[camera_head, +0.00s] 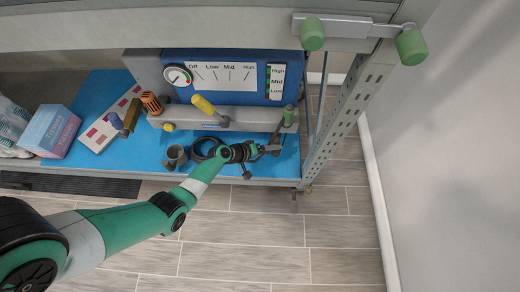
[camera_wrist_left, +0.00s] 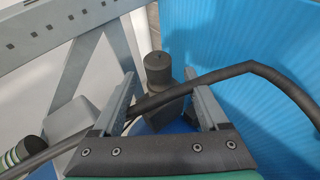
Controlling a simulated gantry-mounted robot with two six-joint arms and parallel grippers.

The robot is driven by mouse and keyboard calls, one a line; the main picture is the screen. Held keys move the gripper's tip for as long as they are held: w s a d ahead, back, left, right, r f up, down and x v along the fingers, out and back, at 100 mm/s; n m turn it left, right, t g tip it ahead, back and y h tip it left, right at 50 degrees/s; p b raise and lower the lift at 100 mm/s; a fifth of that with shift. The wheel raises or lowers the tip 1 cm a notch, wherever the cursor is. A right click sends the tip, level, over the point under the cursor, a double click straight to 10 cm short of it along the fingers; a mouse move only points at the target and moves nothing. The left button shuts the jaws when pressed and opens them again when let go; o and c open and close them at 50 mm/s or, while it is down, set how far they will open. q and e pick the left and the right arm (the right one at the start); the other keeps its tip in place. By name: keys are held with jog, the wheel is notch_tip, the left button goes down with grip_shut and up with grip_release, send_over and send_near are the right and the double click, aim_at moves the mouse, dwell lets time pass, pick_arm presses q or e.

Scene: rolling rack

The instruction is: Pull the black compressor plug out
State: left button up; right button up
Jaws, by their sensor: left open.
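The compressor (camera_head: 225,78), a blue box with a dial and Low/Mid/High labels, stands on the rack shelf. My left gripper (camera_head: 272,148) is near the shelf's front right corner, below the compressor; in the left wrist view it is open (camera_wrist_left: 160,88). A dark cylindrical piece, apparently the black plug (camera_wrist_left: 157,66), stands just beyond and between its fingertips. A black cable (camera_wrist_left: 215,76) crosses between the fingers from right to left. I cannot tell if either finger touches the cable. In the head view the plug is too small and covered to make out. My right gripper is not in view.
The rack post (camera_head: 345,110) rises close on the right. The floor in front is clear.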

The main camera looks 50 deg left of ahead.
pick_arm(q)
jog(key=shift+w+d+f, duration=0.1)
jog(key=shift+w+f, duration=0.25)
jog(key=shift+w, duration=0.15)
grip_shut()
dwell(0.4)
